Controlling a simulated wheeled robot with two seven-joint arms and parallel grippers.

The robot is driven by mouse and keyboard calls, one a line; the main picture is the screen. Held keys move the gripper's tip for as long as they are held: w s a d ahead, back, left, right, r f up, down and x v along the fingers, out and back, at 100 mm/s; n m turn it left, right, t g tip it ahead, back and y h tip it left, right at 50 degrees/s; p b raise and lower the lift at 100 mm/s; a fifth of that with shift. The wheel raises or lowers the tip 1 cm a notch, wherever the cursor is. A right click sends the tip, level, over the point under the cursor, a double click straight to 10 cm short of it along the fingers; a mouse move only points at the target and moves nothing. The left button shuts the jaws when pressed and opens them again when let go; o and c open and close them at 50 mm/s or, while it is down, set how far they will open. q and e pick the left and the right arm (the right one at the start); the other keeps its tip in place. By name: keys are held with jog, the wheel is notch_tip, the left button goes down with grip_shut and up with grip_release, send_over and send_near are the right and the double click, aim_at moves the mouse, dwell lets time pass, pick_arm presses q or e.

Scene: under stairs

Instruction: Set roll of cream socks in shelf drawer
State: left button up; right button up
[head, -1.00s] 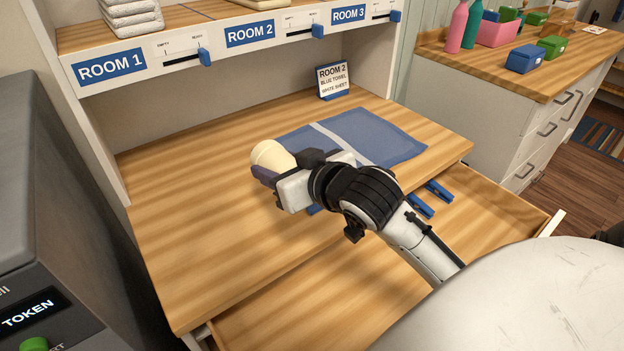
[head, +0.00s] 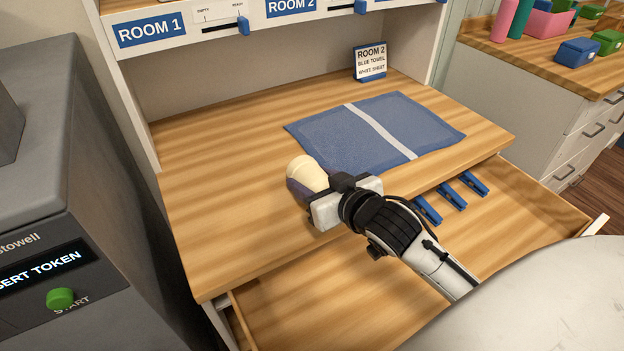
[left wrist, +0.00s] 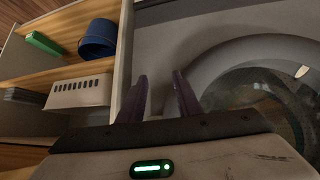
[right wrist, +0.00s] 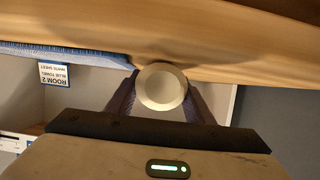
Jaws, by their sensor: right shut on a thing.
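The roll of cream socks (head: 307,172) is in the jaws of my right gripper (head: 303,186). It is above the wooden worktop, left of the blue towel. In the right wrist view the roll (right wrist: 161,87) shows its round end between the two fingers. The wooden drawer (head: 300,315) under the worktop is pulled out, and its bare floor shows. Blue clothespins (head: 474,183) lie in its right part. My left gripper (left wrist: 158,92) is open and empty in the left wrist view, near a grey machine with a round glass door.
A blue towel with a white stripe (head: 375,132) lies flat on the worktop. A ROOM 2 card (head: 370,62) stands behind it. A grey token machine (head: 40,200) stands at the left. A cabinet with boxes and bottles is at the right. The drawer's front-left part is clear.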

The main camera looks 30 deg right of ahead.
jog(key=o, duration=1.1)
jog(key=shift+f, duration=0.15)
jog(key=o, duration=0.4)
